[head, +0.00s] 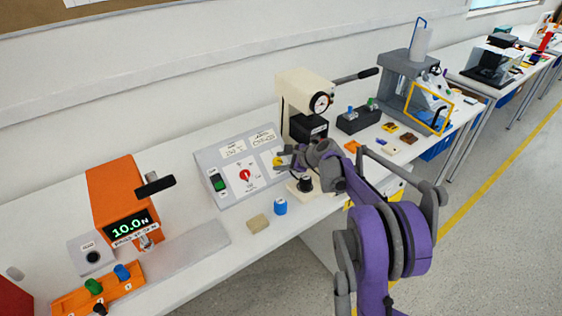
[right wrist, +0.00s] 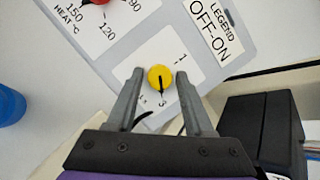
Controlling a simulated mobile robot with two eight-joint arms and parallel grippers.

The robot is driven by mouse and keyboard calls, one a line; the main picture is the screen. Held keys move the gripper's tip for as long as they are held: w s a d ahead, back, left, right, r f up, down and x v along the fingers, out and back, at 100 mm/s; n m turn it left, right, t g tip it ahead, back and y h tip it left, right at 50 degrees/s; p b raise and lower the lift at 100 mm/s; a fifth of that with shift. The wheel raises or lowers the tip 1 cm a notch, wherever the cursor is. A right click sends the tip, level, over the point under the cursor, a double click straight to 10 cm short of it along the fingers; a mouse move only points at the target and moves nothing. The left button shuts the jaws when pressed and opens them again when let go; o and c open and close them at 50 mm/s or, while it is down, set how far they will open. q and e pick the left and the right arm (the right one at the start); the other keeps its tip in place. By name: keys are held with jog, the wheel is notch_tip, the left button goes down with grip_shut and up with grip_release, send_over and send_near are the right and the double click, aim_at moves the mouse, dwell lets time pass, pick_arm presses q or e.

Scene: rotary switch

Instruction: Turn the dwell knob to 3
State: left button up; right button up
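The yellow dwell knob (right wrist: 160,78) sits on a white label of the sloped grey panel (head: 212,165). Its black pointer line points down in the right wrist view, toward the printed 3; a printed 1 shows at the upper right. My right gripper (right wrist: 160,84) is open, one finger on each side of the knob, with a visible gap on both sides. In the head view the knob (head: 277,161) is partly covered by my right gripper (head: 284,158). The left gripper is not in view.
On the same panel are a red heat knob (head: 244,174) and a green switch (head: 219,184). A cream press (head: 300,92) stands behind the panel's right end. A blue cylinder (head: 280,206) and a tan block (head: 258,223) stand in front. An orange device (head: 122,195) is at left.

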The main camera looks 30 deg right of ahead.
jog(key=v, duration=1)
jog(key=shift+s+d+r, duration=0.1)
jog(key=shift+s+r, duration=0.15)
jog(key=shift+s, duration=0.05)
jog(key=s+a+r+n+g+p, duration=0.1)
jog(key=s+a+n+g+p, duration=0.1)
jog(key=s+a+n, duration=0.45)
jog(key=s+a+r+n+g+p, duration=0.15)
jog(key=s+a+n, duration=0.25)
jog(key=a, duration=0.6)
jog(key=s+a+f+n+h+p, duration=0.1)
jog(key=s+a+f+n+p, duration=0.1)
jog(key=s+a+n, duration=0.2)
jog(key=s+a+f+n+g+h+p, duration=0.1)
jog(key=s+a+n+h+p, duration=0.1)
jog(key=s+n, duration=0.8)
jog(key=shift+s+a+f, duration=0.4)
jog(key=shift+s+a, duration=0.5)
jog(key=shift+s, duration=1.5)
